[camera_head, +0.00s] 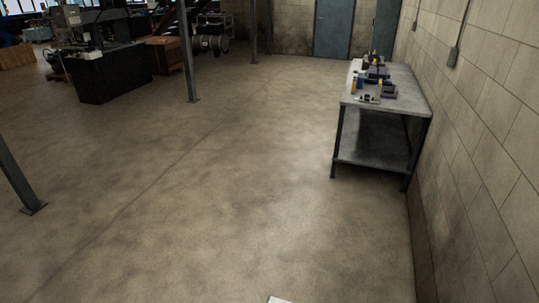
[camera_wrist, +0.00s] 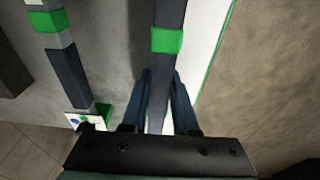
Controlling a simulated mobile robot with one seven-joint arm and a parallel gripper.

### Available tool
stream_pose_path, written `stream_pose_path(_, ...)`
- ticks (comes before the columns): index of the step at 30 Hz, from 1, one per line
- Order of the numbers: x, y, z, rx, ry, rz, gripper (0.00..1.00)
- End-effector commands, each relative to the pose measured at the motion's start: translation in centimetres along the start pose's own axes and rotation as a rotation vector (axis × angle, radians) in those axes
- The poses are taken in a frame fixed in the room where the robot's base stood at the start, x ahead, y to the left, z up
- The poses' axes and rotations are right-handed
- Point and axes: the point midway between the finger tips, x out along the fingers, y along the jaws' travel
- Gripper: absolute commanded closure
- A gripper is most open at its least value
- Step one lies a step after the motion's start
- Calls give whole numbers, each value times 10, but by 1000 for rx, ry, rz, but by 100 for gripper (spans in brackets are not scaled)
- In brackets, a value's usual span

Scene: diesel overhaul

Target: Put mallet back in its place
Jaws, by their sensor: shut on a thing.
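In the wrist view my gripper (camera_wrist: 163,82) points away from the camera, with its two dark blue fingers close together. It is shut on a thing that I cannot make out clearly. I cannot identify the mallet for sure in either view. My gripper does not show in the head view. A grey workbench (camera_head: 415,95) stands against the right wall, well ahead, with several small tools (camera_head: 375,80) on its top. They are too small to name, and no place for a mallet can be made out among them.
Open concrete floor (camera_head: 230,170) lies between me and the workbench. A block wall (camera_head: 490,130) runs along the right. Steel posts (camera_head: 189,60) stand on the left, with a dark machine (camera_head: 108,75) behind them. A blue door (camera_head: 333,28) is at the back.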

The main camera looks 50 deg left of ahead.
Motion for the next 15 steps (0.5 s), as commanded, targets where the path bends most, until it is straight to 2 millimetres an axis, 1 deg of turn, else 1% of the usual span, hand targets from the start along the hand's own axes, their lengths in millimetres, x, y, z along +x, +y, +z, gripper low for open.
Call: stream_pose_path(15,17,0,2,0,1,0,100)
